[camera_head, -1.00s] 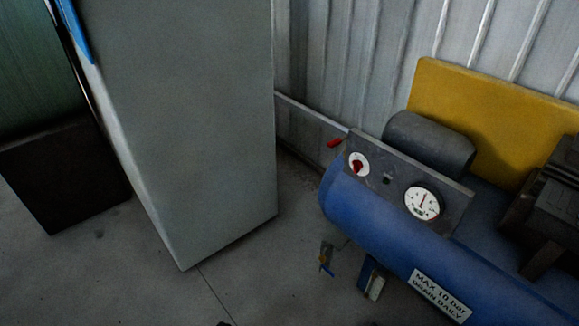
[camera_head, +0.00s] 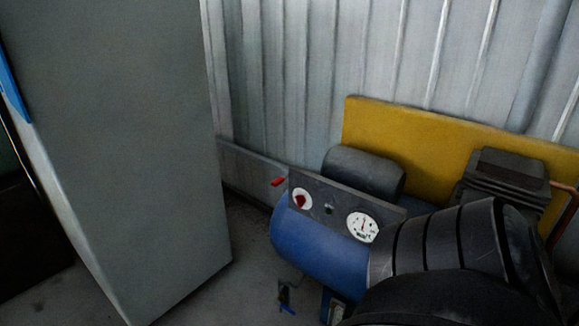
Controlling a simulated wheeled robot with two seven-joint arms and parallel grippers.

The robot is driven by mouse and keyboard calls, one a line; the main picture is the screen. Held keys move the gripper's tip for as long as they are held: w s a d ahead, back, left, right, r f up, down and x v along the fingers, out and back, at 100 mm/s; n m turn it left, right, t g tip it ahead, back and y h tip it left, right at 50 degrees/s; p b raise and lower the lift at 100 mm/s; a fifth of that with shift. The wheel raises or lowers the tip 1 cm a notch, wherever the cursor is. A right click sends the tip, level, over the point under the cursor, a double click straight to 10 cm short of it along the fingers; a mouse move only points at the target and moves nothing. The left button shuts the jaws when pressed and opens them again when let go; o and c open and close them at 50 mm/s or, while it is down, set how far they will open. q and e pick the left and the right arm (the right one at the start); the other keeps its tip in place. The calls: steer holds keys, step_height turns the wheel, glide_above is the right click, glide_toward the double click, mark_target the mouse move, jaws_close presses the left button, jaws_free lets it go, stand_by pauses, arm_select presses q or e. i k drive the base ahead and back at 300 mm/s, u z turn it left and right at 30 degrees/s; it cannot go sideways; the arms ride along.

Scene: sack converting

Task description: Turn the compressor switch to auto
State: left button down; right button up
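The compressor is a blue tank (camera_head: 312,240) on the floor with a dark grey panel (camera_head: 328,190) on top. On the panel's left is the red switch knob (camera_head: 300,201) on a round white dial. Its markings are too small to read. A white pressure gauge (camera_head: 362,227) is on the panel's right. A red-handled lever (camera_head: 279,181) sticks out left of the panel. A dark ribbed arm link of mine covers the right part of the tank. Neither gripper is in view.
A tall grey cabinet (camera_head: 125,150) stands at the left, with some floor between it and the compressor. A yellow board (camera_head: 420,135) and a corrugated metal wall (camera_head: 350,50) are behind the compressor. A dark finned pump block (camera_head: 500,180) is at the right.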

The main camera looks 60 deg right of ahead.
mark_target(300, 199)
steer(key=u, duration=0.05)
steer(key=k, duration=0.5)
steer(key=z, duration=0.9)
